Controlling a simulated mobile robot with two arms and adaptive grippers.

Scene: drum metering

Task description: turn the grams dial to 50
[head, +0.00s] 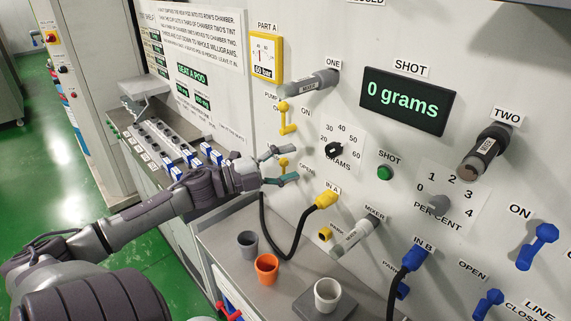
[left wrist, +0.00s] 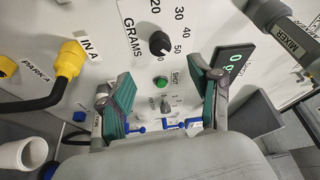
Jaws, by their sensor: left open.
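The grams dial (head: 334,149) is a black knob on the grey wall panel, with a printed scale from 20 to 60 around it. It also shows in the left wrist view (left wrist: 160,44), ahead of the fingers. I cannot tell which number its pointer marks. My left gripper (head: 284,164) is open and empty, left of the dial and apart from it. In the left wrist view its two green-padded fingers (left wrist: 160,85) stand wide apart. The shot display (head: 406,100) reads 0 grams. My right gripper is not in view.
A green shot button (head: 385,172) and percent dial (head: 438,203) are right of the grams dial. Yellow valve handles (head: 287,117) and a yellow plug with black hose (head: 326,199) are near the gripper. Cups, including an orange one (head: 266,268), stand on the ledge below.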

